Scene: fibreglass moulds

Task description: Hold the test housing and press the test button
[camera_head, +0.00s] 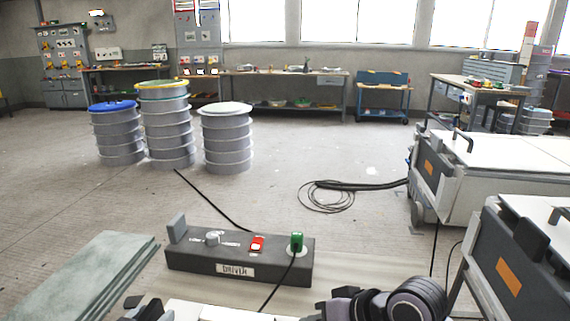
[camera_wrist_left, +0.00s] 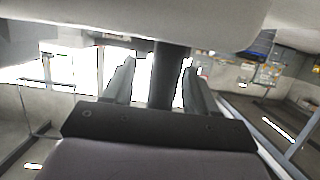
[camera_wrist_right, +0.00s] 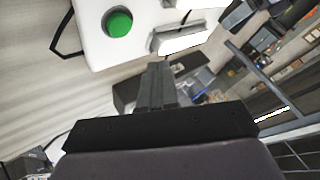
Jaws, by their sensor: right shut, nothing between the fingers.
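The white test housing (camera_wrist_right: 150,15) fills the top of the right wrist view. Its round green test button (camera_wrist_right: 118,24) faces that camera. In the head view only a white strip of the housing (camera_head: 220,313) shows at the bottom edge; the button is hidden there. My right gripper (camera_wrist_right: 158,72) is shut and empty, its tips just below the housing and to the right of the button, apart from the button. My left gripper (camera_wrist_left: 160,65) has its fingers apart with a dark bar (camera_wrist_left: 168,78) between them and a visible gap beside the left finger. In the head view its dark end (camera_head: 133,303) shows.
A dark driver box (camera_head: 190,262) with a red switch (camera_head: 257,243) and green plug (camera_head: 296,241) stands just beyond the housing. A grey-green slab (camera_head: 95,275) lies left, and wheeled cabinets (camera_head: 505,185) stand right. Stacked drums (camera_head: 228,140) stand farther back on open floor.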

